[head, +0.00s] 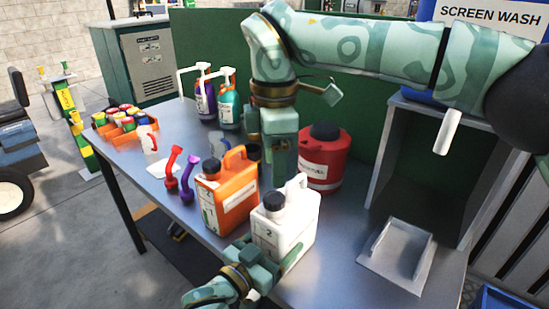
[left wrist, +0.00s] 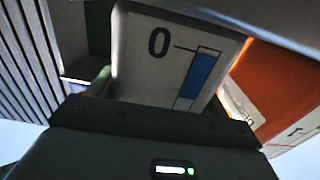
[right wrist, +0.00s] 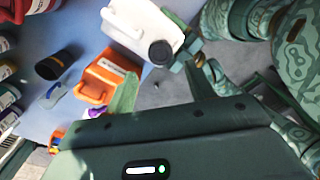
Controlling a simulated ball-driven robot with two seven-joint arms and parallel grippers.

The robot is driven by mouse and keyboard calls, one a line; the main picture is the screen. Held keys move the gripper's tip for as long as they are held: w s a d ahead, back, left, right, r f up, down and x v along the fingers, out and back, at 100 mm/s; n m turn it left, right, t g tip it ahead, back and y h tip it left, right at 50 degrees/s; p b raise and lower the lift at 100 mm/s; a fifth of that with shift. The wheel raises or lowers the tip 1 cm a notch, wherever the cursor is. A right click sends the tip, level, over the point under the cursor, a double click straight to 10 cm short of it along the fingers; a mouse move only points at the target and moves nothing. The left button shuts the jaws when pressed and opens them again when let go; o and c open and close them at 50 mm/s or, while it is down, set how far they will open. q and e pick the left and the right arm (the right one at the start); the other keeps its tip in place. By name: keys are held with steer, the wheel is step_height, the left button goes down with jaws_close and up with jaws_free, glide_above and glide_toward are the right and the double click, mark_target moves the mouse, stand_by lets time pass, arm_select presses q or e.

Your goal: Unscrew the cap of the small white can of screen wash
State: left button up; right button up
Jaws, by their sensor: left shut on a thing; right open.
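The small white can (head: 288,232) stands on the metal bench near its front edge, with its black cap (head: 274,201) on its neck. My left gripper (head: 272,262) is shut on the can low on its body. In the left wrist view the can's wall (left wrist: 150,80) fills the space before the gripper. My right gripper (head: 279,182) is open and points down behind the can and the orange can. In the right wrist view the cap (right wrist: 160,53) shows beyond the spread, empty fingers (right wrist: 165,92), apart from them.
An orange can (head: 226,196) stands just left of the white can. A red round canister (head: 324,158) is behind. A grey open housing (head: 428,150) stands at right.

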mark_target(275, 197)
steer(key=shift+f+m, duration=0.1)
steer(key=shift+m, duration=0.3)
steer(key=shift+f, duration=0.35)
step_height(275, 197, down, 7)
steer(key=shift+f, duration=0.1)
